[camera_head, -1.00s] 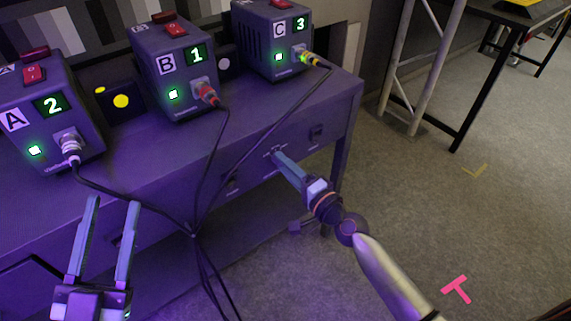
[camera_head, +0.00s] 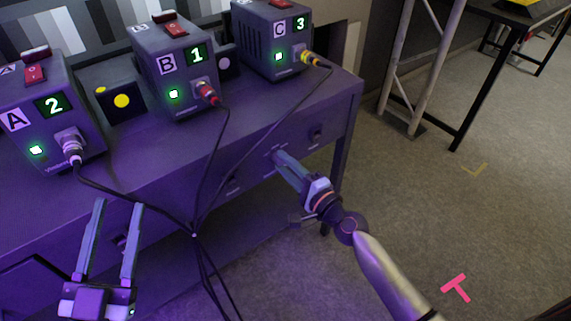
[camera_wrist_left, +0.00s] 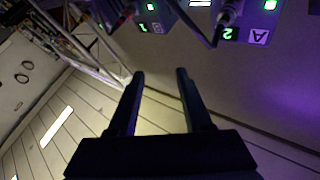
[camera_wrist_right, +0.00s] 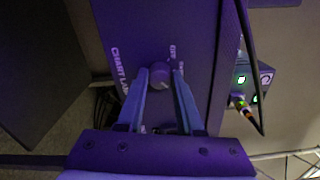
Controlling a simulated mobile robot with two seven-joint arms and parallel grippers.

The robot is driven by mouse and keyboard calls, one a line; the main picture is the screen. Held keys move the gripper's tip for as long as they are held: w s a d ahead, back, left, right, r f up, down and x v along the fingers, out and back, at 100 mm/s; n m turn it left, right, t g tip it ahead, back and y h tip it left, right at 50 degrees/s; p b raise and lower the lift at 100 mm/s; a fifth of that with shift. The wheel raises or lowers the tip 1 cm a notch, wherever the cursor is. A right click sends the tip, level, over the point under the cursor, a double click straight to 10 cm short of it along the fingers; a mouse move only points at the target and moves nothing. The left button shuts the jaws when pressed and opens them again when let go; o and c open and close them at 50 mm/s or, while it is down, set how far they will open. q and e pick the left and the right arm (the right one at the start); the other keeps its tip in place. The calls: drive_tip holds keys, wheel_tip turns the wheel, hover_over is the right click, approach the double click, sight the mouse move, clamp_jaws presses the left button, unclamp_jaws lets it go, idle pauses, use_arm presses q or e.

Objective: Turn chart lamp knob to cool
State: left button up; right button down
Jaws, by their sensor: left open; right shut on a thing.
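The chart lamp knob (camera_wrist_right: 160,75) is a round dark knob on the desk's front panel. In the right wrist view, a CHART LAMP label (camera_wrist_right: 119,70) is printed beside it, with smaller lettering on the other side, too small to read surely. My right gripper (camera_wrist_right: 160,82) is shut on the knob, one finger on each side. In the head view, my right gripper (camera_head: 277,156) reaches the desk front and its fingertips hide the knob. My left gripper (camera_head: 121,205) is open and empty in front of the desk; it also shows in the left wrist view (camera_wrist_left: 160,75).
Boxes A (camera_head: 50,110), B (camera_head: 175,65) and C (camera_head: 272,38) stand on the desk (camera_head: 150,160), with cables hanging over its front near my arms. Another knob (camera_head: 315,133) sits right of my right gripper. A striped chart (camera_head: 85,35) stands behind. Floor right is mostly clear.

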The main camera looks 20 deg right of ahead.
drive_tip(key=c, duration=0.6)
unclamp_jaws()
drive_tip(key=shift+o, duration=0.2)
drive_tip(key=v, duration=0.4)
drive_tip(key=shift+s+d+f, duration=0.1)
drive_tip(key=shift+f, duration=0.05)
use_arm(q)
drive_tip(key=s+d+r+m+t+h+b, duration=0.1)
drive_tip(key=s+r+m+h+b, duration=0.1)
drive_tip(key=s+r+m+h, duration=0.3)
drive_tip(key=shift+s+r+h+b, duration=0.3)
drive_tip(key=shift+s+r+h, duration=0.1)
drive_tip(key=shift+r+h, duration=0.75)
use_arm(e)
approach(282, 163)
drive_tip(key=shift+v, duration=1.95)
use_arm(q)
drive_tip(key=shift+r, duration=0.1)
use_arm(e)
drive_tip(key=shift+r, duration=0.25)
